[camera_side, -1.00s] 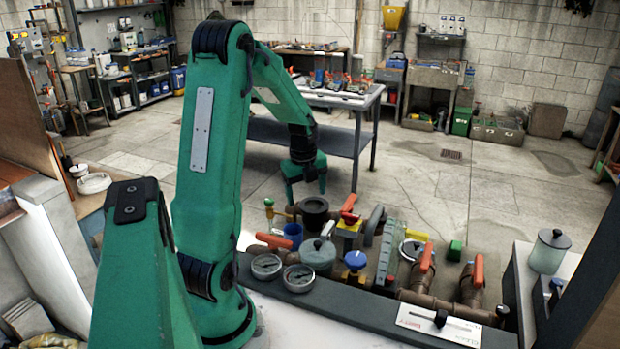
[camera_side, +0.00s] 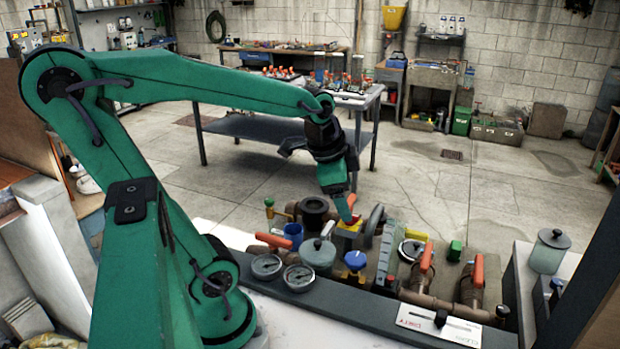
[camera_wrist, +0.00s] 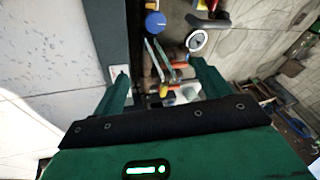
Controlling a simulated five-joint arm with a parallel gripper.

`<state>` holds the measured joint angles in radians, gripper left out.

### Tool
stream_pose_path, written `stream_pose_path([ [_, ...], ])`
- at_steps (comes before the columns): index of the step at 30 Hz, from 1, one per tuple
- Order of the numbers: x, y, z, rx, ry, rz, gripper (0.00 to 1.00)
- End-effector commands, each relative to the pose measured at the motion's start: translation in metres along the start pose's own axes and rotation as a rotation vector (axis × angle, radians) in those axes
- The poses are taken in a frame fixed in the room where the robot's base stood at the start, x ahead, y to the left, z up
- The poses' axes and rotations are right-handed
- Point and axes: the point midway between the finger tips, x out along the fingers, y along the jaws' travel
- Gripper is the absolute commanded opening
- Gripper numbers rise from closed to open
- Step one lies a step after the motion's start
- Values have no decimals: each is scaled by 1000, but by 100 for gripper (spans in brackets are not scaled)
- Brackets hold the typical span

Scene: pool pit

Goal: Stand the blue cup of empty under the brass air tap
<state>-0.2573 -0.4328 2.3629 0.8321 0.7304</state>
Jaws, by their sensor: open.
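The blue cup (camera_side: 294,236) stands among the pipe fittings, left of the grey lidded pot, in the side view. A small brass-coloured tap with a green top (camera_side: 270,211) stands just behind and left of it. I cannot see inside the cup. My gripper (camera_side: 348,216) points down to the right of the cup, over the yellow block, apart from the cup. In the wrist view my gripper (camera_wrist: 160,73) is open, with nothing seen held between its two green fingers. A blue knob shows in the wrist view, but the cup is not clearly seen there.
The grey lidded pot (camera_side: 318,256), blue-knobbed valve (camera_side: 355,261) and two dial gauges (camera_side: 283,273) crowd the front. Orange-handled valves (camera_side: 478,273) rise at the right, near a clear ribbed block (camera_side: 388,250). A lidded jar (camera_side: 550,252) stands far right.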

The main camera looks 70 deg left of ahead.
Motion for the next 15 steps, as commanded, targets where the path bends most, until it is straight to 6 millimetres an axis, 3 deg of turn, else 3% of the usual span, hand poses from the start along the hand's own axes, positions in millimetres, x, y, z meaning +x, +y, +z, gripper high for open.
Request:
stream_pose_path([
  [9,-32,57,0,-318,104,26,76],
  [15,-40,77,4,-453,137,54,76],
])
